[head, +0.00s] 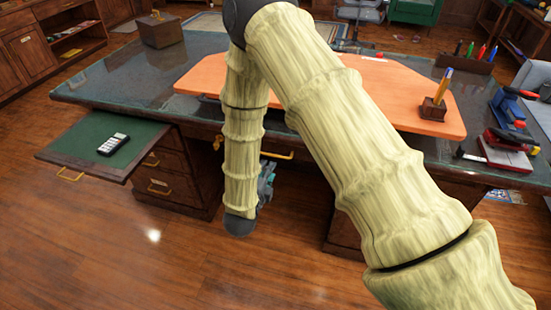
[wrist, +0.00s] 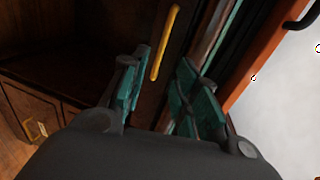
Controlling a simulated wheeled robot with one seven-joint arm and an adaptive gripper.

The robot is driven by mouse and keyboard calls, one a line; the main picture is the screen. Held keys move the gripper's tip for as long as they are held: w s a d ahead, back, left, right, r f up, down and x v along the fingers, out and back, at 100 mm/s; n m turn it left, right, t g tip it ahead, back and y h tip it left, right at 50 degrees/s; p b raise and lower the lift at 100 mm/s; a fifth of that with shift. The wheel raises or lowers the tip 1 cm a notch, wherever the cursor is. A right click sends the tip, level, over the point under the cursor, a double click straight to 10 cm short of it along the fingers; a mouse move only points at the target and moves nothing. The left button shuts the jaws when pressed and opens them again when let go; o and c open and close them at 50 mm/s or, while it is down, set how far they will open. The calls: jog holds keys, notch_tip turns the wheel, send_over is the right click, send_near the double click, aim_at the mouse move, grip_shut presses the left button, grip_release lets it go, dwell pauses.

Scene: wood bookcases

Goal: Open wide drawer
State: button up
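The wide drawer (head: 303,156) is in the middle of the desk front, under the desktop, and looks closed. Its yellow bar handle (head: 277,155) shows just right of my forearm; part of the drawer front is hidden behind my arm. In the wrist view a yellow handle (wrist: 165,42) lies ahead of my gripper (wrist: 164,68), in line with the gap between its teal fingers. The fingers are apart with nothing held. In the head view my gripper (head: 266,184) hangs below and in front of the handle, partly hidden by my arm.
A green-topped pull-out board (head: 90,140) with a calculator (head: 113,144) juts out at left, above side drawers (head: 168,175). On the desk are an orange board (head: 400,95), a pen holder (head: 433,109) and red and blue tools. The wood floor before the desk is clear.

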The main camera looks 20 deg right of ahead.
aim_at(275, 156)
jog(key=x, duration=1)
jog(key=shift+w+d+p, duration=0.15)
jog(key=shift+w+p, duration=0.1)
jog(key=shift+p, duration=0.05)
grip_shut()
jog(key=shift+f, duration=0.1)
